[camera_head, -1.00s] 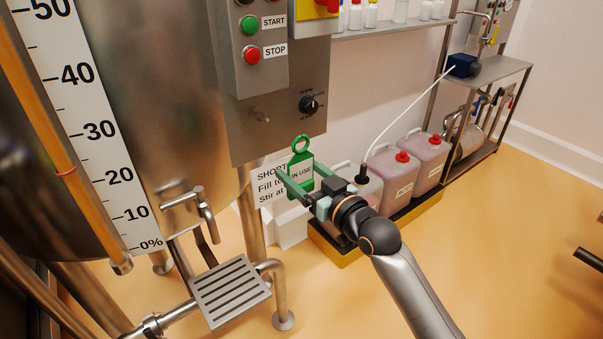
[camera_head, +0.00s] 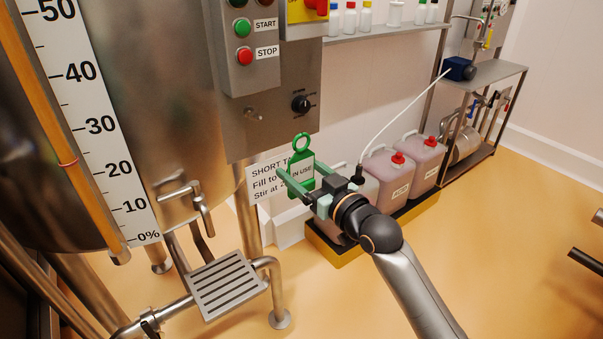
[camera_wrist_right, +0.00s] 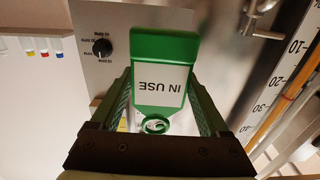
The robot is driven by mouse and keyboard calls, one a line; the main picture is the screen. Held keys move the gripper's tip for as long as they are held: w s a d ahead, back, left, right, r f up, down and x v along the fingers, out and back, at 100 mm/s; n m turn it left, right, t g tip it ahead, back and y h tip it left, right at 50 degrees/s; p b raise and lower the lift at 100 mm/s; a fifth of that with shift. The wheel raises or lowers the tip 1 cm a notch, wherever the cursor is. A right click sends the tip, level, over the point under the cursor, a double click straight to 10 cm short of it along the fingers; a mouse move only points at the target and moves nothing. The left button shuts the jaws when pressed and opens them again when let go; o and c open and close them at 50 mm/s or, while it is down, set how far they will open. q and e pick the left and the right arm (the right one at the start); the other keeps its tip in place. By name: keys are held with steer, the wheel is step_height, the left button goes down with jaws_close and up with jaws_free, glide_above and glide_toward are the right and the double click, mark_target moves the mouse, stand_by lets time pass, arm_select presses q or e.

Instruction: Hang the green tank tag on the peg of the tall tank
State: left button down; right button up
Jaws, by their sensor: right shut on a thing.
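The green tank tag (camera_head: 301,169) has a ring at its top and a white label reading IN USE. My right gripper (camera_head: 298,176) is shut on it and holds it upright in front of a white sign. In the right wrist view the tag (camera_wrist_right: 166,70) sits between the fingers (camera_wrist_right: 163,98), its label upside down. A large steel tank (camera_head: 160,100) with a percent scale stands at left; I cannot tell whether it is the tall one. My left gripper is not in view.
The control box (camera_head: 249,50) with start and stop buttons overhangs the panel. A slatted step (camera_head: 225,285) and pipes stand below the tank. Pink canisters (camera_head: 389,176) stand in a yellow-edged tray (camera_head: 420,207) behind my right arm. Floor at right is mostly clear.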

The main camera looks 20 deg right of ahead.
steer(key=v, duration=0.7)
steer(key=shift+s, duration=0.25)
stand_by(0.6)
steer(key=shift+d, duration=0.1)
